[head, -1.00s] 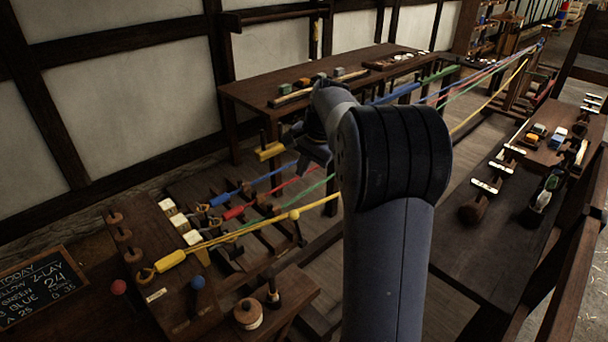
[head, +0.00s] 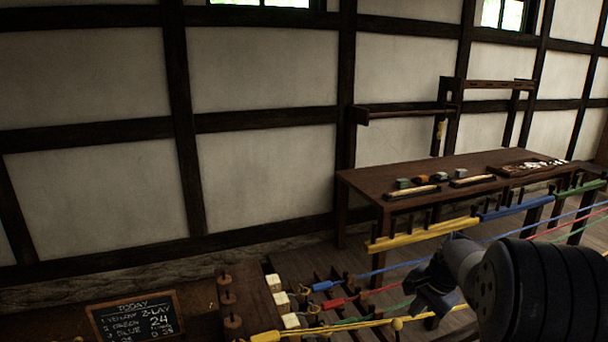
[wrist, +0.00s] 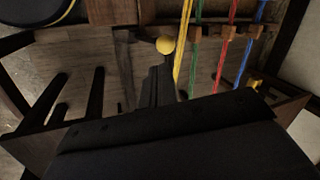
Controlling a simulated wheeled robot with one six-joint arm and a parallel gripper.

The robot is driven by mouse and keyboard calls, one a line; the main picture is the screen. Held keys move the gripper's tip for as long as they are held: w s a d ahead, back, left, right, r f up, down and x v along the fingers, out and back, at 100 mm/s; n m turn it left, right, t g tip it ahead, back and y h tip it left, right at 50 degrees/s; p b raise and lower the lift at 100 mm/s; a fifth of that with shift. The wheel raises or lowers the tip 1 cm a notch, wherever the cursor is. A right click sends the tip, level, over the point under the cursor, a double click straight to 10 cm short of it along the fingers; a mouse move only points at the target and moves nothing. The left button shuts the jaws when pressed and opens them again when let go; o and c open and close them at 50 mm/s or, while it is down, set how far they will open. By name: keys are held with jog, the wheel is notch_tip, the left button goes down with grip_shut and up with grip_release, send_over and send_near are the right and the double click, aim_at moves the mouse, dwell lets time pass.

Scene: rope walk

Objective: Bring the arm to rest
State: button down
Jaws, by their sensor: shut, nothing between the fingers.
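My gripper (head: 428,300) shows at the lower right of the head view, with my dark arm behind it. It is shut and empty. Its dark fingers also show in the wrist view (wrist: 158,75), pointing up the picture. The yellow ball (wrist: 166,45) on the yellow rope appears just beyond the fingertips; whether they touch cannot be told. The yellow rope (wrist: 184,50), green rope (wrist: 197,55), red rope (wrist: 225,50) and blue rope (wrist: 247,45) run side by side to the right of the fingers. My arm hides part of the ropes in the head view.
A long wooden table (head: 390,180) with small blocks and a tray (head: 528,168) stands against the timbered wall. A yellow bar (head: 420,236) lies just above my gripper in the picture. A chalkboard (head: 135,318) and several pegs are at the lower left.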

jog(key=s+f+b, duration=0.2)
jog(key=s+f, duration=0.2)
jog(key=f, duration=0.1)
jog(key=shift+s+d, duration=0.2)
jog(key=shift+d, duration=0.1)
jog(key=shift+w+r, duration=0.1)
